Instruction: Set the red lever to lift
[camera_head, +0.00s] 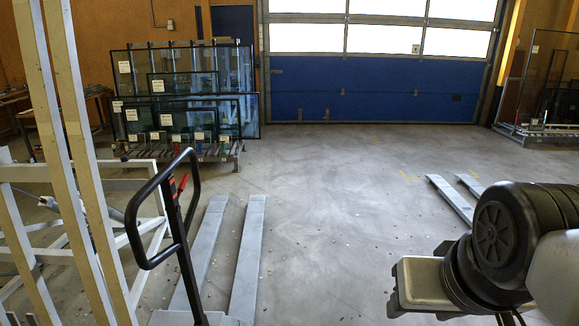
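The red lever (182,182) is a small red piece inside the upper part of the black loop handle (134,221) of a pallet jack, at the left in the head view. It is partly in line with the handle bar, and its exact setting is too small to tell. The handle's dark shaft (188,272) leans up from the bottom edge. My arm is at the lower right. A pale block at its end (425,282) seems to be my gripper's body, well apart from the handle and lever. No fingertips show.
The pallet jack's grey forks (248,250) lie on the floor behind the handle. A white frame with tall beams (75,150) stands close on the left. Glass panes on a rack (185,95) are at the back. Other grey forks (450,197) lie right. The middle floor is clear.

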